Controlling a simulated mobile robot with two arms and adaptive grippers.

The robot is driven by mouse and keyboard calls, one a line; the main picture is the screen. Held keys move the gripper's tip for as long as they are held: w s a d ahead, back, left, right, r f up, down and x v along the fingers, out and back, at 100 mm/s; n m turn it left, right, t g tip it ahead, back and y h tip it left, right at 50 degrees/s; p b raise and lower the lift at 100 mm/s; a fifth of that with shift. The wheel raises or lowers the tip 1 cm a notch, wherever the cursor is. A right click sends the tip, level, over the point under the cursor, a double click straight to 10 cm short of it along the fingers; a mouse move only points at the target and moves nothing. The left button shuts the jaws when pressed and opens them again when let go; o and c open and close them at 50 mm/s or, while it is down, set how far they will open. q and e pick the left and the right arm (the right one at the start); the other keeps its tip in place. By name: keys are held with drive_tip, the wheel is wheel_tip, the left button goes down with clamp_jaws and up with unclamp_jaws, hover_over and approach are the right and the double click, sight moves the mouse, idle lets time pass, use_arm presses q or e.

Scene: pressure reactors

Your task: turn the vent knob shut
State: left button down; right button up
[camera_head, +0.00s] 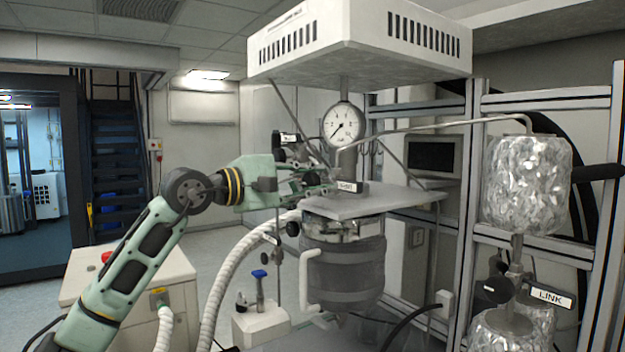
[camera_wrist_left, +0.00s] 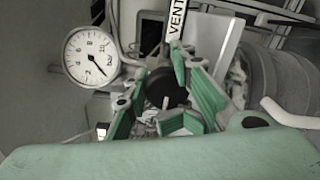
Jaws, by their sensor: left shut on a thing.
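The vent knob (camera_wrist_left: 167,88) is a dark round knob beside the white VENT label (camera_wrist_left: 177,22) in the left wrist view. In the head view the VENT label (camera_head: 347,187) sits on the reactor top below the gauge, and the knob is hidden by my gripper. My left gripper (camera_head: 322,187) reaches in from the left to this spot. In the left wrist view its green fingers (camera_wrist_left: 166,92) lie on either side of the knob and are shut on it. My right gripper is in neither view.
A round pressure gauge (camera_head: 343,124) stands just above the gripper. The reactor vessel (camera_head: 343,270) hangs below a grey plate (camera_head: 375,203). A foil-wrapped vessel (camera_head: 527,185) and a LINK label (camera_head: 552,297) are at the right. A white hose (camera_head: 222,278) runs below my arm.

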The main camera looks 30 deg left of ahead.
use_arm(q)
drive_tip(key=shift+s+a+r+m, duration=0.1)
drive_tip(key=shift+a+r+m, duration=0.15)
drive_tip(key=shift+r+m, duration=0.25)
drive_tip(key=c, duration=1.9)
unclamp_jaws()
drive_tip(key=shift+c, duration=0.2)
drive_tip(key=o, duration=0.4)
drive_tip(key=shift+d+f, duration=0.1)
drive_tip(key=shift+w+f, duration=0.2)
drive_tip(key=shift+f, duration=0.1)
